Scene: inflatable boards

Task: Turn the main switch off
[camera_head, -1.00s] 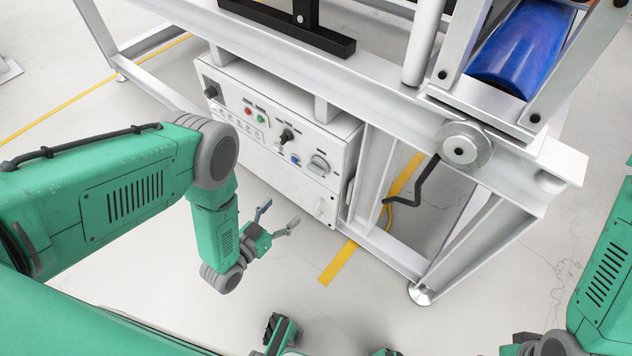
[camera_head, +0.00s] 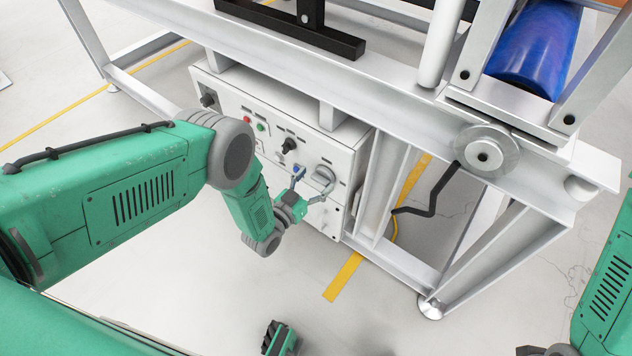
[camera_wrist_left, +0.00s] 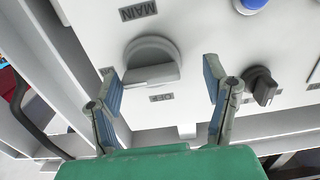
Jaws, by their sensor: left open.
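The main switch is a large grey rotary knob (camera_head: 324,177) at the right of the white control panel (camera_head: 228,98). In the left wrist view the knob (camera_wrist_left: 152,62) sits between the labels MAIN and OFF, and its grip bar lies nearly crosswise in the picture. My left gripper (camera_head: 314,183) is in front of the panel by the knob. In the left wrist view the left gripper (camera_wrist_left: 160,92) is open and empty, its fingers spread toward either side of the knob; contact cannot be told. My right gripper is not in view.
The panel also has a blue button (camera_wrist_left: 253,3), a small black knob (camera_wrist_left: 262,86), and red and green buttons. A white frame (camera_head: 395,90) stands above and right of the panel, with a black crank (camera_head: 432,195). Open floor (camera_head: 200,270) lies in front.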

